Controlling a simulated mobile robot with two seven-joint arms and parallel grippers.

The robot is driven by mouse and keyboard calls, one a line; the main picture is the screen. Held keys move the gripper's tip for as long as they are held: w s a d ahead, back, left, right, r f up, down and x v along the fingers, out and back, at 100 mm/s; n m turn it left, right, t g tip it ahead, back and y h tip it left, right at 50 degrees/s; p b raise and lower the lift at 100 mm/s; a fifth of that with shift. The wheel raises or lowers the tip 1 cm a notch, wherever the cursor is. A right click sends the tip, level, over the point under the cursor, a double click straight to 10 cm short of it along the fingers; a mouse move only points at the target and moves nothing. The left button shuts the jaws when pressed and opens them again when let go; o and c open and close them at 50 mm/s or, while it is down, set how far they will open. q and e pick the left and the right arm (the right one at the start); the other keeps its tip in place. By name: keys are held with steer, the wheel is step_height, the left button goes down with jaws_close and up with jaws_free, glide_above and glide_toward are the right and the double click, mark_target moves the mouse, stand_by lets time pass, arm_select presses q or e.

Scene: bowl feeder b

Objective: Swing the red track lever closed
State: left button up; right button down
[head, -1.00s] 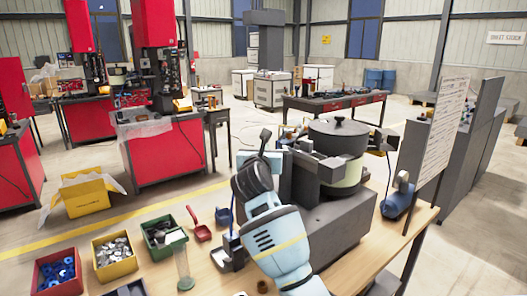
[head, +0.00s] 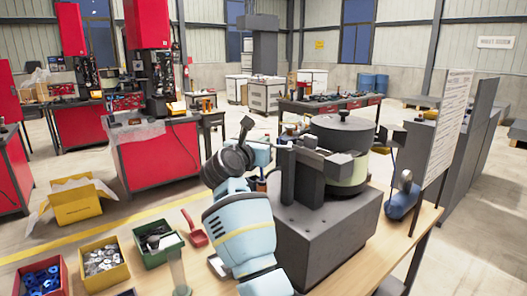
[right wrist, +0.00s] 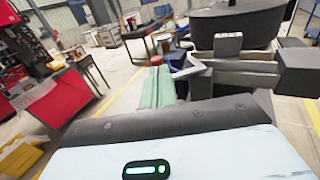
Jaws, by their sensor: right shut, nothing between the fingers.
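The bowl feeder stands on the wooden bench, with a dark lidded bowl (head: 343,132) on a grey base block (head: 325,222). A grey bracket and track parts (head: 300,172) stick out on its left side. My right gripper (head: 262,157) is just left of these parts, mostly hidden behind my own wrist. It is shut and empty. In the right wrist view, a small red piece (right wrist: 156,60) shows by the far end of my green finger (right wrist: 157,88). I cannot tell if it is the track lever, or if they touch. The lever is not clear in the head view. My left gripper is out of view.
A blue rounded device (head: 402,203) and a white notice board (head: 447,130) stand at right. The bowl and bracket crowd the space right of my right gripper.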

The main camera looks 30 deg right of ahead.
arm_select(q)
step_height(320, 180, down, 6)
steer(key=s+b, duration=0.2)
steer(key=b, duration=0.3)
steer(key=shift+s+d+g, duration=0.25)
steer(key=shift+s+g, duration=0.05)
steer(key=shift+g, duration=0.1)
arm_select(e)
steer(key=shift+w+d+m+g+h, duration=0.55)
steer(key=shift+w+d+m+g, duration=0.25)
steer(key=shift+w+g, duration=0.35)
steer(key=shift+w+d+m+g+h, duration=0.55)
steer(key=shift+w+d+m+g, duration=0.25)
steer(key=shift+w+g, duration=0.3)
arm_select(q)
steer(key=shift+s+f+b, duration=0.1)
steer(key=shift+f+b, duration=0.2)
arm_select(e)
steer(key=shift+d, duration=0.1)
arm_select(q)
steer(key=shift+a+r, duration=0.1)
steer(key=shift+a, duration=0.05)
